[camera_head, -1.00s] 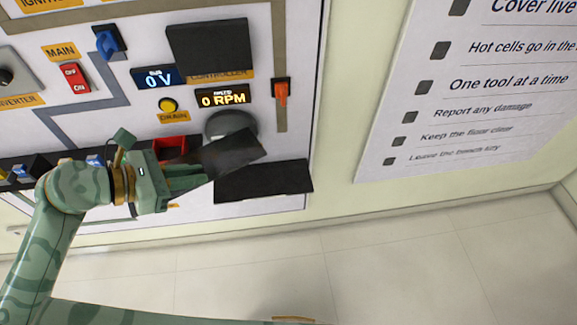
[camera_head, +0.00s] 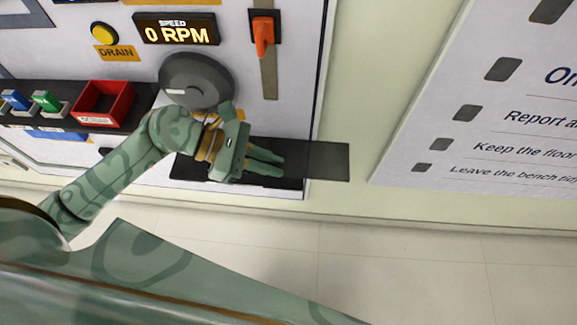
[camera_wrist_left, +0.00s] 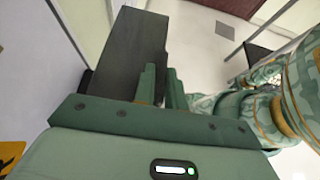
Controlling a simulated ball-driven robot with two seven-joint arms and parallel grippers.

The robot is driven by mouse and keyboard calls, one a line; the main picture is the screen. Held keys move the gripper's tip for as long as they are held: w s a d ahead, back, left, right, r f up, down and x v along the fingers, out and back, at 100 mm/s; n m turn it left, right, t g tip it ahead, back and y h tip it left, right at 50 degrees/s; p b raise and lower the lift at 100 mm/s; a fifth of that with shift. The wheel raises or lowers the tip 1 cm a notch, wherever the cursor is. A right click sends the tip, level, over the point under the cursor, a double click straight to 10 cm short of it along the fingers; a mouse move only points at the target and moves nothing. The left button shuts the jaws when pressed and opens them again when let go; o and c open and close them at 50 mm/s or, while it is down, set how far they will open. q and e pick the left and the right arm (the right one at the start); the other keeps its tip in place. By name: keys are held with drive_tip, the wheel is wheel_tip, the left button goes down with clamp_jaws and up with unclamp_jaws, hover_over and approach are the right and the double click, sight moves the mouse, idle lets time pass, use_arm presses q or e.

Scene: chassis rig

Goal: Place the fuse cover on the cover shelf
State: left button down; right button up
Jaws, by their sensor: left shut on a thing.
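The fuse cover (camera_head: 328,160) is a flat dark grey panel, held out to the right of my left gripper (camera_head: 281,165). The gripper's green fingers are shut on it. In the left wrist view the cover (camera_wrist_left: 128,55) reaches away from the fingers (camera_wrist_left: 162,90), up and to the left. The cover shelf (camera_head: 190,170) is a black ledge low on the white panel. The gripper is in front of the shelf and hides its middle. The cover's right part sticks out past the shelf's right end. I cannot tell whether the cover touches the shelf. My right gripper is not visible.
A round dark grey knob (camera_head: 197,78) is above the shelf. A red scrap bin (camera_head: 103,103) stands to its left, and an orange lever (camera_head: 263,36) is higher up. A white rules sign (camera_head: 480,120) hangs at right. The floor below is clear.

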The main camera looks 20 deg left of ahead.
use_arm(q)
drive_tip(key=b, duration=0.2)
hover_over(291, 183)
drive_tip(key=f, duration=0.4)
drive_tip(key=shift+s+a+f, duration=0.35)
drive_tip(key=shift+a+f, duration=0.05)
drive_tip(key=shift+w+d+f, duration=0.25)
drive_tip(key=shift+f, duration=0.15)
drive_tip(key=f+b, duration=0.1)
drive_tip(key=f, duration=0.1)
drive_tip(key=f+b, duration=0.1)
drive_tip(key=shift+w+d+f, duration=0.15)
drive_tip(key=shift+d+f, duration=0.05)
drive_tip(key=shift+f, duration=0.15)
drive_tip(key=shift+r, duration=0.15)
drive_tip(key=c, duration=1.5)
unclamp_jaws()
drive_tip(key=shift+o, duration=0.2)
